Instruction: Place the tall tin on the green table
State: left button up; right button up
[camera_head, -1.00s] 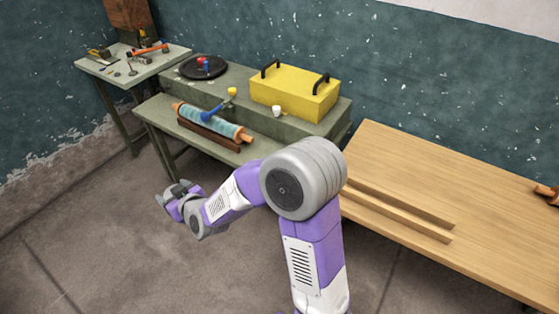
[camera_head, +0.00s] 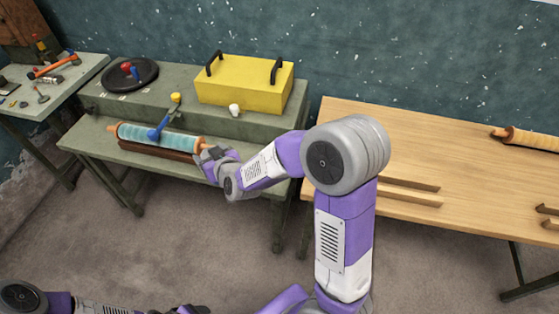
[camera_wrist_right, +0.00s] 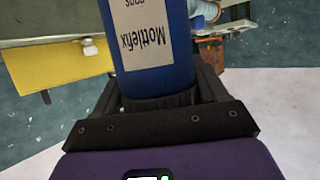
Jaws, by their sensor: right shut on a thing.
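The tall tin (camera_wrist_right: 165,80) is a blue cylinder with a pale label reading "Mottlefix", upside down in the right wrist view. My right gripper (camera_wrist_right: 163,92) is shut on it, one dark finger on each side. In the head view my right gripper (camera_head: 208,154) is in front of the right part of the two-level grey-green table (camera_head: 205,119), by the rolling pin's end; the tin is not clearly visible there. A smaller grey-green table (camera_head: 60,95) stands at the left. My left arm lies at the bottom left; its gripper (camera_head: 190,310) is mostly cut off.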

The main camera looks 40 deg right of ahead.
pick_arm(q)
jog(key=o, duration=0.6)
jog(key=shift+w+d+r, duration=0.15)
jog(key=shift+w, duration=0.15)
pick_arm(e)
jog(key=w+d+f+m+h, duration=0.1)
jog(key=w+d, duration=0.1)
jog(key=d, duration=0.7)
jog(key=w+d+f, duration=0.2)
jog(key=d, duration=0.7)
notch_tip(320, 180, down, 10)
jog(key=shift+s+d+r+b, duration=0.15)
jog(key=shift+b, duration=0.55)
pick_arm(q)
jog(key=shift+f, duration=0.8)
jog(key=shift+f, duration=0.2)
pick_arm(e)
jog(key=o, duration=1.1)
jog(key=shift+s, duration=0.1)
